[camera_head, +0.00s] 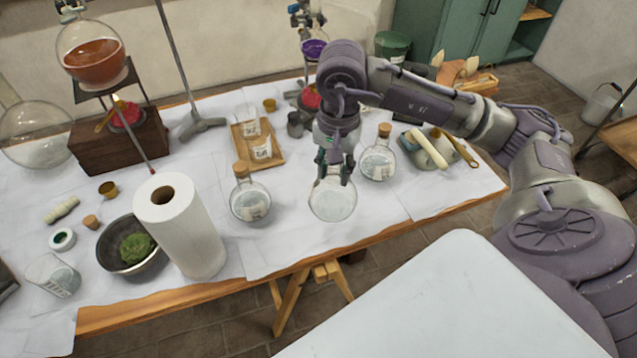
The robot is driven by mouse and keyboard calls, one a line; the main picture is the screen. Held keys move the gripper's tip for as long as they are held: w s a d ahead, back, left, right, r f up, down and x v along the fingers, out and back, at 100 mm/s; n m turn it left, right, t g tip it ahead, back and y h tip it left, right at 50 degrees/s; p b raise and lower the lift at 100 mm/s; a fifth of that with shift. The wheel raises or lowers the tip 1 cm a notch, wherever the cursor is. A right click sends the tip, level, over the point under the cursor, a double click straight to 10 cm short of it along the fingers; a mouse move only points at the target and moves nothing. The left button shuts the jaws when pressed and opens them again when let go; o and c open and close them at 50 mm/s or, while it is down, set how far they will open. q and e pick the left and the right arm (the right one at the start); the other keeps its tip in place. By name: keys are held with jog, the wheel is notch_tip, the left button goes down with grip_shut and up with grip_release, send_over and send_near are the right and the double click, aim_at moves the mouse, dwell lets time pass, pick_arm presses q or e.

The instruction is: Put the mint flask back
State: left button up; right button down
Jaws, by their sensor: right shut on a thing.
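My right gripper (335,172) is shut on the neck of a round glass flask, which I take for the mint flask (332,205). The flask hangs upright below the fingers, near the table's front edge. Its glass looks pale and clear, and the fingers hide its neck and top. I cannot tell whether its base touches the table. A corked round flask (250,202) stands to its left, and another corked flask (379,163) stands close to its right. My left gripper is not in view.
The cloth-covered table (290,236) has bare space between the left corked flask and the held one. A paper roll (185,235), a metal bowl (108,262), a wooden tray with beakers (274,159) and a mortar (436,150) stand around. Burner stands rise behind.

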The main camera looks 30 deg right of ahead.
jog(key=w+d+f+p, duration=0.4)
jog(key=w+f, duration=0.6)
jog(key=w, duration=0.1)
jog(key=shift+f, duration=0.25)
jog(key=shift+f, duration=0.15)
jog(key=c, duration=0.8)
grip_release()
jog(key=shift+o, duration=0.2)
